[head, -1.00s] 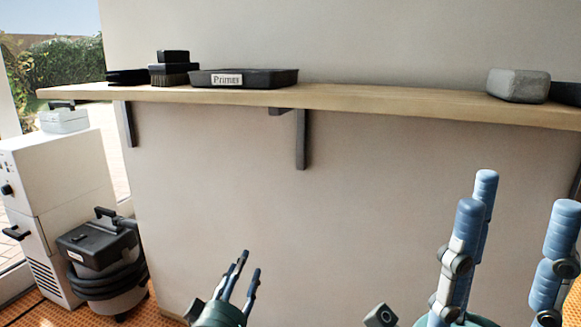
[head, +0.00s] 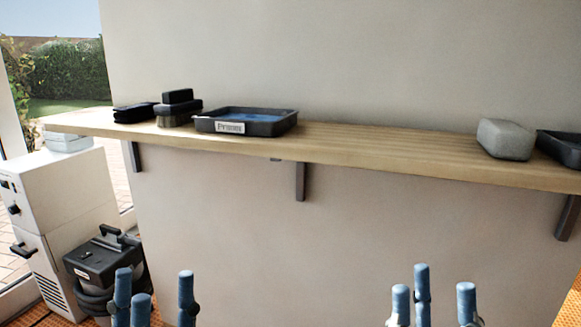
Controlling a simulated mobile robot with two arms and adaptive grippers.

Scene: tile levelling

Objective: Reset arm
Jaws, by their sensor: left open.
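My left gripper (head: 158,288) shows at the bottom left of the head view, its blue fingers upright and spread apart, with nothing between them. My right gripper (head: 438,290) shows at the bottom right, its blue fingers also upright and spread, with nothing between them. Both are in front of the wall, lower in the picture than the wooden shelf (head: 380,148), and touch nothing that I can see. The arms behind the fingers are below the picture.
The shelf holds a dark tray labelled Primer (head: 262,129) with blue inside, a brush (head: 177,112), a black item (head: 133,113), a grey block (head: 506,139) and another dark tray (head: 562,150). A white cabinet (head: 65,205) and a black vacuum (head: 100,260) stand at left.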

